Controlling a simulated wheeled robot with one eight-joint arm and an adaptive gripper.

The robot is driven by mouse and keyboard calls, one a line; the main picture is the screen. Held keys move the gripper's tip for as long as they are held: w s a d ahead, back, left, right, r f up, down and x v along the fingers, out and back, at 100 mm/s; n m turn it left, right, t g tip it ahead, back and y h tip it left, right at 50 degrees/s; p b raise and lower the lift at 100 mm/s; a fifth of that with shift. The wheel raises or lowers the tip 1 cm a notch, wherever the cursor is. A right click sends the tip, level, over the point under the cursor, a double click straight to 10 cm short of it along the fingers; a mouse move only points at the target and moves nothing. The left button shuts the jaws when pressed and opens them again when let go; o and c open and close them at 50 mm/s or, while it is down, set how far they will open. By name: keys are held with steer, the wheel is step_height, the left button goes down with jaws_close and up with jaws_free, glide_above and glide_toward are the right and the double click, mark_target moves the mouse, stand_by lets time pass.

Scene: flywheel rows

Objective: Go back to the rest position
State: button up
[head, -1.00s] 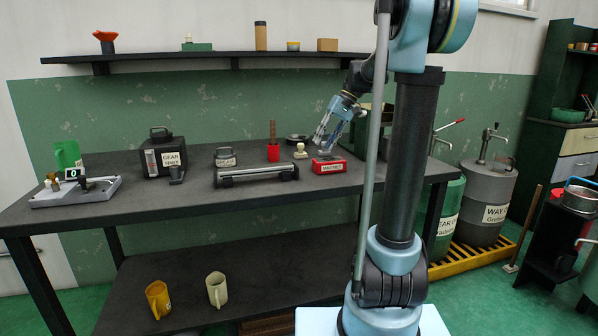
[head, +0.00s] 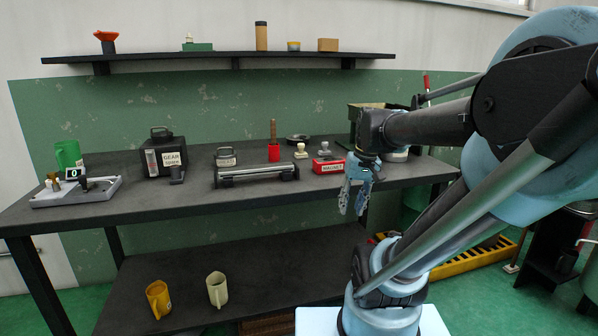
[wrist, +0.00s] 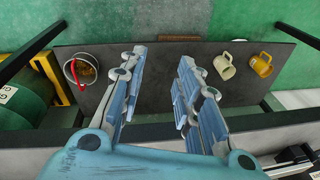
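My gripper (head: 356,197) hangs pointing down in front of the bench's front edge, right of the middle in the head view. In the wrist view my gripper (wrist: 160,92) has its two blue fingers spread apart, with nothing between them. The dark lower shelf of the bench (wrist: 150,75) shows beyond the fingertips. The red box labelled magnet (head: 328,166) lies on the bench top, to the left of my gripper and apart from it. A small grey stamp-like piece (head: 324,149) stands just behind that box.
The bench top (head: 110,205) carries a roller stand (head: 257,176), a gear box (head: 165,158) and a scale (head: 75,191). A bucket (wrist: 82,70) shows in the wrist view. A yellow pallet (head: 470,262) lies at right.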

steer(key=s+d+f+t+h, duration=0.1)
steer(key=s+d+f, duration=0.2)
steer(key=s+f, duration=0.4)
step_height(320, 180, down, 3)
steer(key=shift+s+d+r+m+h, duration=0.2)
steer(key=shift+s+d+m+h, duration=0.05)
steer(key=shift+m+h, duration=0.05)
stand_by(0.4)
